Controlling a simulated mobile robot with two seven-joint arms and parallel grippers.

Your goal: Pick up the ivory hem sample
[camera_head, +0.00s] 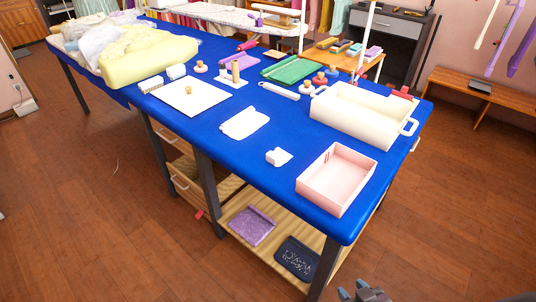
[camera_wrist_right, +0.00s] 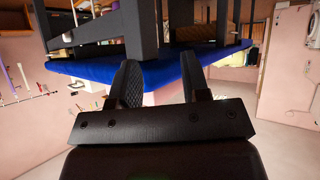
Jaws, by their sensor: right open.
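A flat, off-white folded cloth piece (camera_head: 245,122), which looks like the ivory hem sample, lies on the blue-covered table (camera_head: 215,150) in the head view. A small white block-like piece (camera_head: 278,157) lies apart from it, nearer the pink tray. My right gripper (camera_head: 363,291) is at the bottom edge of the head view, off the table's near end and well away from the cloth. In the right wrist view my right gripper (camera_wrist_right: 158,62) has its two fingers apart with nothing held. My left gripper is not in view.
A pink open tray (camera_head: 336,180) stands at the table's near corner, with a cream handled bin (camera_head: 360,115) behind it. A white board (camera_head: 190,96) lies left of the cloth. A purple folded piece (camera_head: 252,225) and a dark slate (camera_head: 297,258) are on the lower shelf.

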